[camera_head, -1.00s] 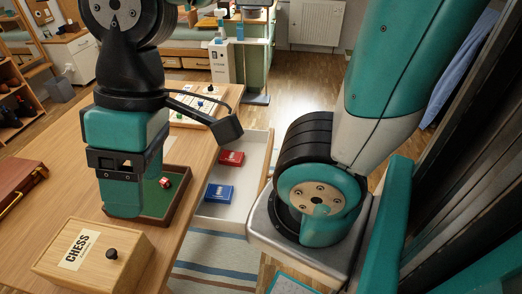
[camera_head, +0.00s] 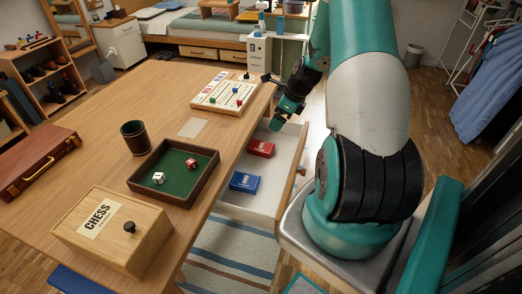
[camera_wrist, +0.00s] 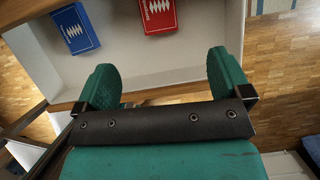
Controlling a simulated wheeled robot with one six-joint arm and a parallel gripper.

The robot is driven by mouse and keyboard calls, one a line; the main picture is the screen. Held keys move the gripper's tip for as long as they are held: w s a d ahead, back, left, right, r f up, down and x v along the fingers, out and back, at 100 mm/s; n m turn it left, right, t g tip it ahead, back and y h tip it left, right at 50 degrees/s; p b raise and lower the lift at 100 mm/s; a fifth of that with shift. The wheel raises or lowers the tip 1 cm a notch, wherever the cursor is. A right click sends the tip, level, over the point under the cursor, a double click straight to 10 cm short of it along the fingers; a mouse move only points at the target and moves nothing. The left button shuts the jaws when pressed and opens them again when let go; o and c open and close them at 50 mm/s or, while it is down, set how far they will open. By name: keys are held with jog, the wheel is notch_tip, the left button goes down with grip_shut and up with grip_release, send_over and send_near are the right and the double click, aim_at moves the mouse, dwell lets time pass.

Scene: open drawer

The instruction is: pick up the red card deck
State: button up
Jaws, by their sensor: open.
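The red card deck (camera_head: 261,148) lies flat in the open white drawer (camera_head: 252,201), farther back than the blue card deck (camera_head: 244,182). My gripper (camera_head: 277,122) hangs over the far part of the drawer, just beyond the red deck in the head view. In the wrist view the red deck (camera_wrist: 157,15) shows at the top edge, partly cut off, ahead of the gap between my fingers. The blue deck (camera_wrist: 75,29) lies to its left there. My gripper (camera_wrist: 167,78) is open, with nothing between its fingers.
The table (camera_head: 203,146) beside the drawer holds a chess box (camera_head: 95,222), a dice tray (camera_head: 133,185) with two dice, a dark cup (camera_head: 133,137) and a peg game board (camera_head: 207,97). The drawer walls stand around both decks; its floor between them is bare.

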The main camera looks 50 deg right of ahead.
aim_at(262, 146)
jog(key=x, duration=1.5)
jog(key=shift+a+f, duration=0.15)
jog(key=shift+a, duration=0.1)
jog(key=shift+f, duration=0.15)
jog(key=c, duration=1)
